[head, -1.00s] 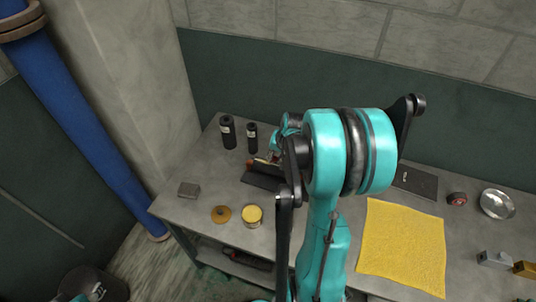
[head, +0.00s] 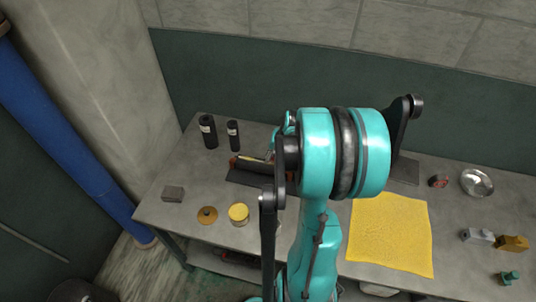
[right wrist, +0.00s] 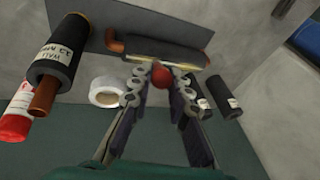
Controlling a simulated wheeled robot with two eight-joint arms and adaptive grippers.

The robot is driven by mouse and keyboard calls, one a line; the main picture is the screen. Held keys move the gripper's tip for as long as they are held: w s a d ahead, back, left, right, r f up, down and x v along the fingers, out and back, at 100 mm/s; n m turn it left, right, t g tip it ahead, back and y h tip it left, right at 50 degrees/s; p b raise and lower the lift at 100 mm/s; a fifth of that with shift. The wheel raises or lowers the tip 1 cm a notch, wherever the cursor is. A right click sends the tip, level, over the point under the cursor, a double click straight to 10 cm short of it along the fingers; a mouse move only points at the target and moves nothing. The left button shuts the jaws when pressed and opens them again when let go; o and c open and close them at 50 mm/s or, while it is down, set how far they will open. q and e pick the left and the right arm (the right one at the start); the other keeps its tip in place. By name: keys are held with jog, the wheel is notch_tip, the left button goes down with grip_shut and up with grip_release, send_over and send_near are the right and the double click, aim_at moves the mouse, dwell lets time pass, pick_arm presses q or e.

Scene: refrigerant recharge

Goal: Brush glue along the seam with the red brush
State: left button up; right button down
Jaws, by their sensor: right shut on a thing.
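My right gripper (right wrist: 157,82) is shut on the red brush (right wrist: 161,74); only its red, rounded end shows clearly between the fingertips. Beyond them lies the dark insulated pipe (right wrist: 160,47), with a copper end at its left and a pale yellowish strip along its near side. I cannot tell whether the bristles touch it. In the head view the pipe (head: 252,164) lies on a dark mat (head: 245,179), and my right arm hides most of the gripper. My left gripper is out of view.
Two black labelled cylinders (head: 208,131) stand behind the pipe, near the wall. A yellow cloth (head: 390,235) and a metal bowl (head: 477,183) lie right. The right wrist view shows a white tape roll (right wrist: 106,91).

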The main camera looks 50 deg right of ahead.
jog(key=shift+s+d, duration=1.4)
jog(key=shift+s, duration=1.3)
jog(key=w+a+b, duration=0.1)
jog(key=w+a, duration=0.3)
jog(key=w, duration=0.4)
jog(key=w+a+b, duration=0.2)
jog(key=w+a, duration=0.2)
jog(key=w, duration=0.4)
jog(key=shift+a, duration=0.15)
notch_tip(320, 180, up, 6)
jog(key=p, duration=0.4)
notch_tip(320, 180, up, 3)
jog(key=shift+r+p, duration=0.1)
jog(key=shift+p, duration=1.15)
jog(key=shift+w, duration=0.1)
